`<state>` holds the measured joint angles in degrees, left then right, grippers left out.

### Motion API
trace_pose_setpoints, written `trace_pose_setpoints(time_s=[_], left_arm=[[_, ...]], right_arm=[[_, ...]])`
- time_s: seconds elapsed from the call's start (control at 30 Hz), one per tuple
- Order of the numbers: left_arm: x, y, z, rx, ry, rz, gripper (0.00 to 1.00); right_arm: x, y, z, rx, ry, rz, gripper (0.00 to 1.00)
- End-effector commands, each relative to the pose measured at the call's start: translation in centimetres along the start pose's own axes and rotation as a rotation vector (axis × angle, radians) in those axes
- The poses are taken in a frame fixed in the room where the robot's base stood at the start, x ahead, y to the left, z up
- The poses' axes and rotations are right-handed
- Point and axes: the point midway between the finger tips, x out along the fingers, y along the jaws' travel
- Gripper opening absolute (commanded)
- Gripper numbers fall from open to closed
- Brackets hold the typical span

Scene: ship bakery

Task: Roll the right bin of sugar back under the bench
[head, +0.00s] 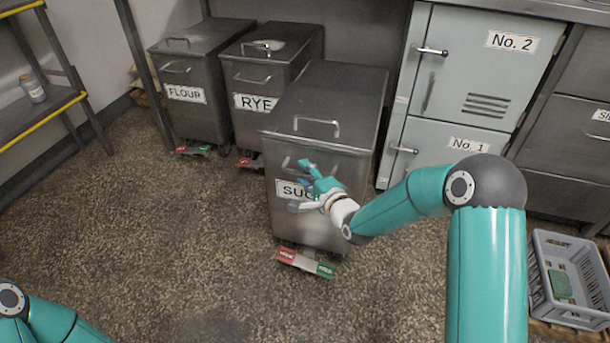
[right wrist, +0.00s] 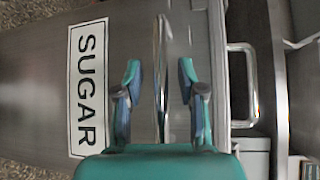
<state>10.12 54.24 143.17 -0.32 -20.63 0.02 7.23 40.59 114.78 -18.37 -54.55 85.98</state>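The sugar bin (head: 335,95) is a grey metal bin with a sloped lid, standing further forward than the flour and rye bins. Its SUGAR label (right wrist: 87,85) is plain in the right wrist view and partly covered by my gripper in the head view. My right gripper (head: 304,186) is at the bin's front, open. In the right wrist view its two fingers stand on either side of the front handle bar (right wrist: 161,35), with gaps visible. A red and green brake pedal (head: 305,263) is at the bin's foot. My left arm shows at the lower left; its gripper is out of view.
The flour bin (head: 190,120) and rye bin (head: 262,75) stand to the left under the bench. Grey lockers (head: 440,110) stand close on the right. A grey crate (head: 540,265) is on the floor at right. Open floor lies in front and left.

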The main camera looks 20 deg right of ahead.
Motion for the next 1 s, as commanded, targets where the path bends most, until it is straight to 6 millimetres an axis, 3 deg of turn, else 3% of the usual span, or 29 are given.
trace_pose_setpoints(time_s=[0.27,0.5,1.0], left_arm=[[0.01,0.00,0.00,0.000,0.000,0.000,0.00],[0.01,0.00,0.00,0.000,0.000,0.000,0.00],[0.06,-0.02,0.00,0.000,0.000,0.000,0.00]], right_arm=[[0.10,0.01,0.02,0.000,0.000,0.000,0.39],[0.09,0.02,0.02,0.000,0.000,0.001,0.01],[0.29,0.12,-0.01,0.000,-0.002,0.003,0.00]])
